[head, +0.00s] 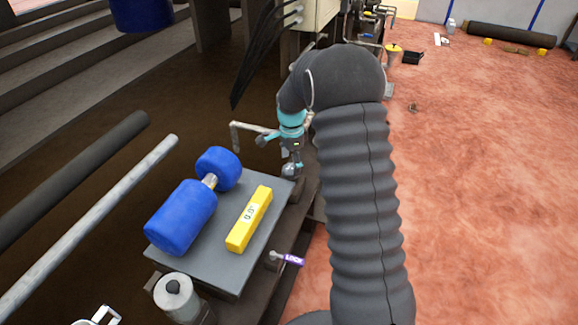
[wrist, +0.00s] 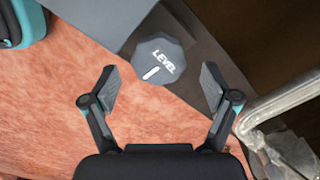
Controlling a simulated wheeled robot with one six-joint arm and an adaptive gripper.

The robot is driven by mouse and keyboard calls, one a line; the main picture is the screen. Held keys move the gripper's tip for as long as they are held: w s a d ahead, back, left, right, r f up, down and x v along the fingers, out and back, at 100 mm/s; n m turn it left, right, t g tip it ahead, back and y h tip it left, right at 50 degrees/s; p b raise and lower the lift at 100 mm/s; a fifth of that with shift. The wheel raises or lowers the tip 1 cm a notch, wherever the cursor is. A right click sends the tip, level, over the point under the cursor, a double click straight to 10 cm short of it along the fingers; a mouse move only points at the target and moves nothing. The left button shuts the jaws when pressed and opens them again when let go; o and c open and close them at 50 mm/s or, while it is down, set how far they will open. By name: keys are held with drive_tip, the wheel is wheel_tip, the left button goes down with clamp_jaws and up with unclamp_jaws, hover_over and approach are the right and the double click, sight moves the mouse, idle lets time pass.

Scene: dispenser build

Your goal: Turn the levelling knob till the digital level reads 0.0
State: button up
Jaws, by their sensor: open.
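The levelling knob (wrist: 158,58) is a dark grey, many-sided knob marked LEVEL with a white line, in the upper middle of the wrist view. In the head view the knob (head: 289,171) is at the far right corner of the grey plate. The yellow digital level (head: 249,220) lies on the plate; its small display appears to read 0.0. My gripper (wrist: 160,84) is open and empty, with one finger on each side of the near part of the knob and gaps to it. My gripper (head: 291,150) is just above the knob in the head view.
The grey plate (head: 257,195) also bears a blue dumbbell-shaped weight (head: 183,217). A purple LOCK tag (head: 293,260) is on a small lever at the plate's right edge. A grey cylinder (head: 174,293) stands at the near corner. A bent metal pipe (wrist: 285,98) passes right of my gripper.

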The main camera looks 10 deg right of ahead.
sight(291, 168)
wheel_tip(291, 168, up, 10)
idle(0.4)
drive_tip(key=shift+r, duration=0.1)
drive_tip(key=shift+m, duration=0.6)
wheel_tip(291, 168, down, 12)
drive_tip(key=shift+s+f+b, duration=0.1)
drive_tip(key=shift+f+b, duration=0.1)
drive_tip(key=shift+b, duration=0.4)
drive_tip(key=c, duration=1.2)
drive_tip(key=shift+o, duration=0.2)
